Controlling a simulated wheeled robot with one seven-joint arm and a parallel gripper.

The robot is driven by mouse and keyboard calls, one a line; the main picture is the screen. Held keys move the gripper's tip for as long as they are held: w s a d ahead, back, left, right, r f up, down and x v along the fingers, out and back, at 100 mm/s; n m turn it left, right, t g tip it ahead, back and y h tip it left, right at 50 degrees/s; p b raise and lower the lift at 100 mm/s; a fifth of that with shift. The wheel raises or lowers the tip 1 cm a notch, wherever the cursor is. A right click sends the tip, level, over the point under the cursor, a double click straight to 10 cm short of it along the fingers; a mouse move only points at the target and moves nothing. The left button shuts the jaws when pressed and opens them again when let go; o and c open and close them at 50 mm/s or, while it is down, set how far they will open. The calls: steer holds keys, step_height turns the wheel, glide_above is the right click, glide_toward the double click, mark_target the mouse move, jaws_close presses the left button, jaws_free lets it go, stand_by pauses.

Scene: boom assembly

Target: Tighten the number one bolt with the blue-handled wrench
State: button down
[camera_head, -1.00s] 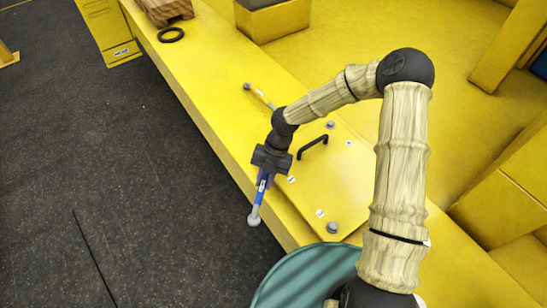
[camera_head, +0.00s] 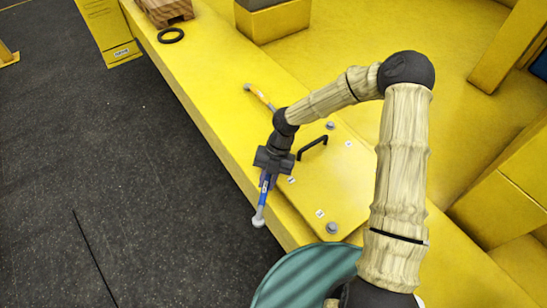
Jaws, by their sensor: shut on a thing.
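My gripper (camera_head: 267,175) is shut on the blue-handled wrench (camera_head: 262,199), over the left edge of the yellow plate. The wrench's grey head (camera_head: 259,218) points toward the bottom of the picture, near the beam's floor-side edge; its other end is hidden by my gripper. A bolt (camera_head: 332,228) stands at the plate's near corner, and another bolt (camera_head: 331,125) at its far side. Small white labels lie on the plate, one (camera_head: 320,213) near the near bolt, but their numbers are too small to read. Any bolt under my gripper is hidden.
A black handle (camera_head: 312,147) rises from the plate (camera_head: 333,185), close right of my gripper. An orange-handled wrench (camera_head: 260,97) lies beyond it on the beam. A black ring (camera_head: 171,35) and wooden block (camera_head: 165,10) are farther back. A teal round object (camera_head: 305,278) is in front.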

steer(key=shift+r, duration=0.1)
steer(key=shift+r+p, duration=1.65)
steer(key=shift+r, duration=0.45)
steer(key=shift+r+p, duration=2)
steer(key=shift+r, duration=0.45)
steer(key=c, duration=1.9)
jaws_free()
jaws_close()
